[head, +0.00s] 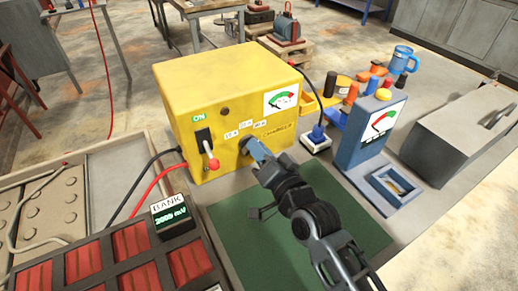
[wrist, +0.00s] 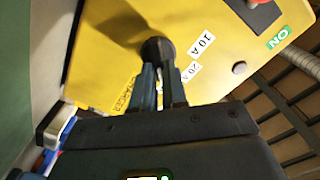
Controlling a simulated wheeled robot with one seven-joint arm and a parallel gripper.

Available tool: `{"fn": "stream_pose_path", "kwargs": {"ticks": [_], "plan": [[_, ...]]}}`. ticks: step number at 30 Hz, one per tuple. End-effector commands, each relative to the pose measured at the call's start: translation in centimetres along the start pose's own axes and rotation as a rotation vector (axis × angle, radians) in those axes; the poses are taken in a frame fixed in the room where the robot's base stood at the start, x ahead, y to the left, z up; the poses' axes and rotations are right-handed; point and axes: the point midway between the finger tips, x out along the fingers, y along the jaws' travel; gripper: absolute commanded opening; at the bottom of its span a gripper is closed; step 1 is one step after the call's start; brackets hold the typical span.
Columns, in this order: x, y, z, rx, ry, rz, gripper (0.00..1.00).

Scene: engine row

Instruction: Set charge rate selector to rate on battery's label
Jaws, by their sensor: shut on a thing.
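The yellow charger (head: 222,82) stands on the bench, its front toward me. Its dark round selector knob (wrist: 157,48) is on the front, with rate labels beside it; in the wrist view I read 10 A (wrist: 202,45) and 20 A (wrist: 190,71). My gripper (head: 256,150) is shut on the knob; its fingers also show in the wrist view (wrist: 160,85). The knob is mostly hidden by my fingers in the head view. Its pointer cannot be made out. A pale capped battery (head: 50,207) is at left; I see no readable rate label on it.
A red-tipped lever (head: 210,155) is under the ON sign, left of the knob. Red and black cables leave the charger's left side. A BANK display (head: 172,216) sits by red cells. A blue gauge stand (head: 368,133) is at right. A green mat (head: 235,225) lies in front.

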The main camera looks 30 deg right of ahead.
Motion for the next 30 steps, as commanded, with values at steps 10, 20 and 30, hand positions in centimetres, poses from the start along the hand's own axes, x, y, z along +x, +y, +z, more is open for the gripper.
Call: {"fn": "stream_pose_path", "kwargs": {"ticks": [10,20,30], "plan": [[0.0,0.1,0.1,0.002,-0.001,0.001,0.24],[0.0,0.0,0.0,0.0,0.0,0.0,0.38],[-3.2,0.3,0.3,-0.001,-0.002,0.002,0.38]]}}
